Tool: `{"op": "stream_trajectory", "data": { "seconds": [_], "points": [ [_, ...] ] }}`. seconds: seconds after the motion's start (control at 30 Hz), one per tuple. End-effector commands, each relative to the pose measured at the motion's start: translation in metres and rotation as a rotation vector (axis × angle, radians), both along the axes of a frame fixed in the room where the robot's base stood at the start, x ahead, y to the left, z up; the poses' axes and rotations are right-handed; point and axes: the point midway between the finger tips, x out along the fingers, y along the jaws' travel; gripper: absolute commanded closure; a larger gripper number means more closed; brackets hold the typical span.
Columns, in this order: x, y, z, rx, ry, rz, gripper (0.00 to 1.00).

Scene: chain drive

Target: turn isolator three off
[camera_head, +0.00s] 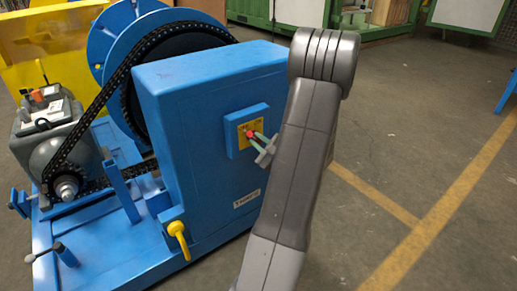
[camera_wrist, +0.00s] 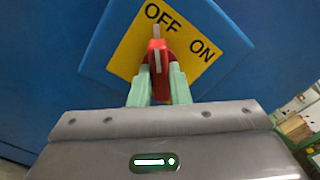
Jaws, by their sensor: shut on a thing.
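The isolator switch is a red knob (camera_wrist: 157,57) with a white pointer line, on a yellow plate (camera_wrist: 127,55) marked OFF and ON. In the wrist view the pointer points up, ending just under the OFF lettering, away from ON. My gripper (camera_wrist: 159,84) has pale green fingers on both sides of the knob and is shut on it. In the head view the yellow plate (camera_head: 244,134) sits on a small blue box on the side of the blue housing (camera_head: 205,85). My gripper (camera_head: 260,143) reaches it from the right; my arm hides part of the housing's right side.
A yellow handle (camera_head: 178,236) sticks out low on the housing's front. A chain (camera_head: 85,120) runs from a grey motor (camera_head: 52,145) to a large wheel behind the housing. The floor right of my arm is clear.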

Motion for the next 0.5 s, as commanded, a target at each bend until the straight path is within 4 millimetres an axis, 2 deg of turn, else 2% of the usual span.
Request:
{"op": "stream_trajectory", "data": {
  "seconds": [0.5],
  "points": [
    [-0.0006, 0.0001, -0.0005, -0.066, -0.044, 0.002, 1.00]
  ]
}}
